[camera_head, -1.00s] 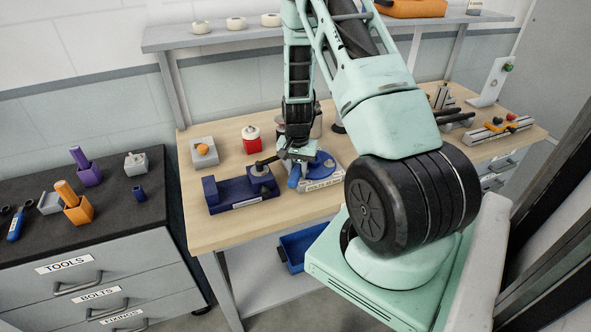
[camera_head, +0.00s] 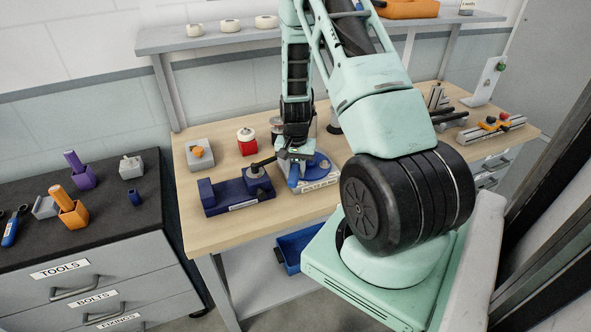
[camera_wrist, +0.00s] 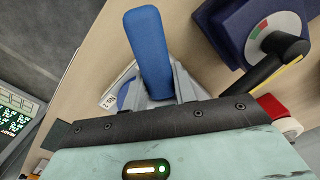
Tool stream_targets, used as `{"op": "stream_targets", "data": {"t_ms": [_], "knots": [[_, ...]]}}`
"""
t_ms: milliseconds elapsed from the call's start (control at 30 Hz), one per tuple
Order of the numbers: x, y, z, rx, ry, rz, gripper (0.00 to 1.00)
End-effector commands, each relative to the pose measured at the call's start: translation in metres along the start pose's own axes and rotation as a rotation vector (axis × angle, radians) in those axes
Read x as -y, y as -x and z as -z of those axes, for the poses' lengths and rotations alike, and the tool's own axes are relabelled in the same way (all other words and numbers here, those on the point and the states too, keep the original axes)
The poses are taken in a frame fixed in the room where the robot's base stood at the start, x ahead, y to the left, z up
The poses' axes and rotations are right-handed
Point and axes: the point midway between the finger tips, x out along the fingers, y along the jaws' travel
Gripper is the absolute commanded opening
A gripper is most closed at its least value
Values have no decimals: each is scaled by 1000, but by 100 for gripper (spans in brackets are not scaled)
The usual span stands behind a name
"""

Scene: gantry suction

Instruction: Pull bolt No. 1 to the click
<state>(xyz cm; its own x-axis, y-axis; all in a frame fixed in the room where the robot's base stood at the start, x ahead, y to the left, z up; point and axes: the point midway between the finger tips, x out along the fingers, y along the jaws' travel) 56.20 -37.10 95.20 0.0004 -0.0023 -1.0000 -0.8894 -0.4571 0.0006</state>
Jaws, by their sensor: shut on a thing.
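A blue handle (camera_head: 293,177) stands on a pale fixture with a blue round top (camera_head: 319,165) on the wooden bench. My gripper (camera_head: 296,160) is at the handle from above. In the wrist view, my gripper (camera_wrist: 160,85) is shut on the blue handle (camera_wrist: 150,45), which sticks out past the grey fingers. The fixture's lower part is partly hidden behind the fingers and gripper body.
Close left of the fixture is a dark blue block (camera_head: 222,197) with a dial and a black lever (camera_wrist: 262,72). A red container (camera_head: 246,142) and a grey block with an orange knob (camera_head: 200,154) stand behind. The bench front is clear.

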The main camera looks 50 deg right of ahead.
Motion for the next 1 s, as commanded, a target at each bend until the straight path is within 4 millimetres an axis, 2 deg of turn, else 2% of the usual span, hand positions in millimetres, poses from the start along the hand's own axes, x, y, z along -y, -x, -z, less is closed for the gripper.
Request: {"op": "stream_targets", "data": {"t_ms": [467, 833, 1000], "knots": [[0, 16, 1, -3, 0, 1, 0], [0, 49, 1, -3, 0, 1, 0], [0, 54, 1, -2, 0, 1, 0]]}}
